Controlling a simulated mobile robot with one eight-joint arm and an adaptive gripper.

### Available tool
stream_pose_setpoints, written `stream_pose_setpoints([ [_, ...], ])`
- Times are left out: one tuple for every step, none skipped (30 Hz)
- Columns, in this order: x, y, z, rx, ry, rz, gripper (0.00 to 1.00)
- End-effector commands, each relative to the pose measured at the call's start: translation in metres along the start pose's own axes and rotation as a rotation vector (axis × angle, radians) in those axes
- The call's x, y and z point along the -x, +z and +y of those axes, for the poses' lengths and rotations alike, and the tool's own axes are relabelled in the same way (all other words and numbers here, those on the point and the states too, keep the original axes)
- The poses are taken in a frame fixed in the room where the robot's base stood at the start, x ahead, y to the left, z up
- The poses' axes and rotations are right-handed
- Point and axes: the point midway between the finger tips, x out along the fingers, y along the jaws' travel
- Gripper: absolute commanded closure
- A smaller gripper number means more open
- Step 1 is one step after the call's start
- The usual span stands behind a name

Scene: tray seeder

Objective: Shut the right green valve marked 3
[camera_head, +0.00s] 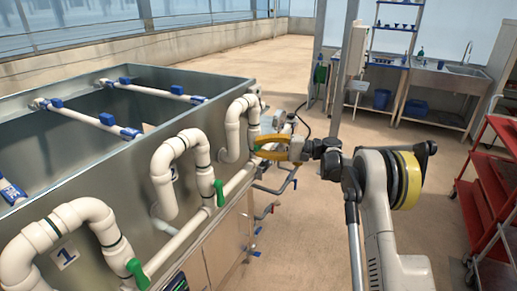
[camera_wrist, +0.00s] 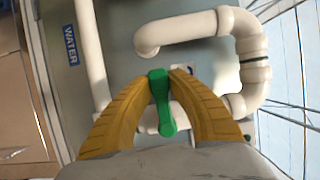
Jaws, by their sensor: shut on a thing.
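My gripper (camera_head: 259,147) has yellow fingers and reaches the rightmost pipe loop on the grey tank's side. In the wrist view my gripper (camera_wrist: 164,76) is shut on a green valve handle (camera_wrist: 163,100), which sits between the fingertips. In the head view the fingers mostly hide this handle. Its number cannot be read; a white label behind the right fingertip is mostly covered. A middle green valve (camera_head: 219,192) and a nearer green valve (camera_head: 138,272), by the label "1" (camera_head: 65,254), both hang free on the pipework.
White pipes (camera_wrist: 190,32) curve close around my fingers. The grey tank (camera_head: 110,165) fills the left. A red cart (camera_head: 490,195) stands at the right. The floor (camera_head: 320,235) between is clear.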

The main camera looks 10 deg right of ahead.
Motion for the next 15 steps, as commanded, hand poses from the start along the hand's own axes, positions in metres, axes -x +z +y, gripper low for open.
stream_pose_setpoints([
  [-0.0009,-0.0002,-0.0013,-0.005,-0.004,0.0,1.0],
  [-0.0009,-0.0002,-0.0015,-0.007,-0.005,0.0,1.0],
  [-0.0009,-0.0003,-0.0017,-0.008,-0.006,0.0,1.0],
  [-0.0009,-0.0003,-0.0018,-0.009,-0.006,0.0,1.0],
  [-0.0009,-0.0003,-0.0019,-0.01,-0.007,0.001,1.0],
  [-0.0009,-0.0003,-0.002,-0.01,-0.007,0.001,1.0],
  [-0.0009,-0.0003,-0.0021,-0.01,-0.007,0.001,1.0],
  [-0.0009,-0.0004,-0.0022,-0.01,-0.007,0.001,1.0],
  [-0.0009,-0.0004,-0.0023,-0.01,-0.007,0.001,1.0],
  [-0.0008,-0.0004,-0.0023,-0.01,-0.008,0.001,1.0],
  [-0.0008,-0.0004,-0.0024,-0.01,-0.008,0.001,1.0],
  [-0.0008,-0.0005,-0.0025,-0.01,-0.008,0.001,1.0],
  [-0.0008,-0.0005,-0.0025,-0.01,-0.008,0.001,1.0],
  [-0.0008,-0.0005,-0.0026,-0.01,-0.008,0.001,0.76],
  [-0.0008,-0.0005,-0.0026,-0.009,-0.008,0.001,0.64],
])
